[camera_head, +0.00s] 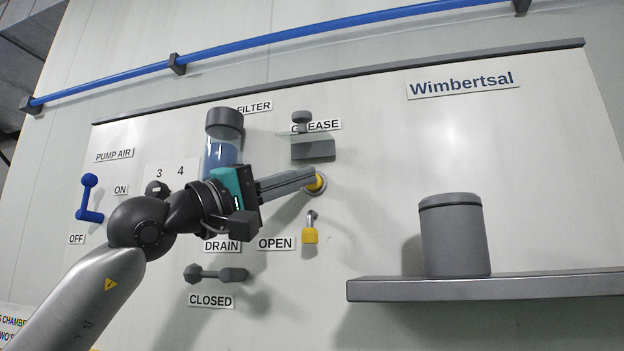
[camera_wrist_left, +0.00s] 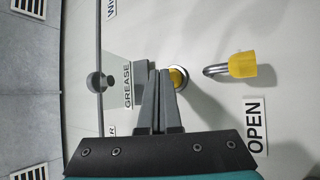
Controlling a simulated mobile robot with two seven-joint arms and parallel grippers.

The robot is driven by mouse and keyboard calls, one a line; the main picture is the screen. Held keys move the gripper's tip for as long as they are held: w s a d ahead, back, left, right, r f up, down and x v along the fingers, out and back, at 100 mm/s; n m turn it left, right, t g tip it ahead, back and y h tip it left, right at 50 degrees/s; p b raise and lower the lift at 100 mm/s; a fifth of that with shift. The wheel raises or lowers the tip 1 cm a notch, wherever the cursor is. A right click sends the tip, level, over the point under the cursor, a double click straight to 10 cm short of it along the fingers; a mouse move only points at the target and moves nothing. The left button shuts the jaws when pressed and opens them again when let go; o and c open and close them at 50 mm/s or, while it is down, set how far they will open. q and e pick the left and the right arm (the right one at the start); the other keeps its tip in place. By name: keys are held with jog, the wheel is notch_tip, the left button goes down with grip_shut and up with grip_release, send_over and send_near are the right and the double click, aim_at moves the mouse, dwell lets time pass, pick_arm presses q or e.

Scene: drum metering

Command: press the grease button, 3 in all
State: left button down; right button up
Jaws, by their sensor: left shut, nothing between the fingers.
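The grease button is a yellow knob (camera_head: 317,183) in a round metal ring on the wall panel, below a grey block (camera_head: 313,150) and the GREASE label (camera_head: 316,126). My left gripper (camera_head: 311,175) is shut and empty, with its fingertips at the yellow button. In the left wrist view the yellow button (camera_wrist_left: 178,78) shows just beyond the fingertips (camera_wrist_left: 159,76), partly hidden by them. I cannot tell whether the tips touch it or whether it is pushed in. My right gripper is not in view.
A yellow padlock (camera_head: 310,234) hangs just below the button. A clear filter bowl (camera_head: 221,145) stands out behind my left wrist. A blue lever (camera_head: 88,197) and a grey drain handle (camera_head: 216,274) are on the panel. A shelf (camera_head: 480,287) with a grey drum (camera_head: 454,238) juts out at right.

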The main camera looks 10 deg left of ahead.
pick_arm(q)
jog(key=shift+w, duration=0.35)
jog(key=shift+s, duration=0.15)
dwell(0.4)
jog(key=shift+s+b, duration=0.35)
jog(key=shift+s, duration=0.45)
jog(key=s+b, duration=0.2)
jog(key=s, duration=0.3)
jog(key=shift+a, duration=0.1)
dwell(2.5)
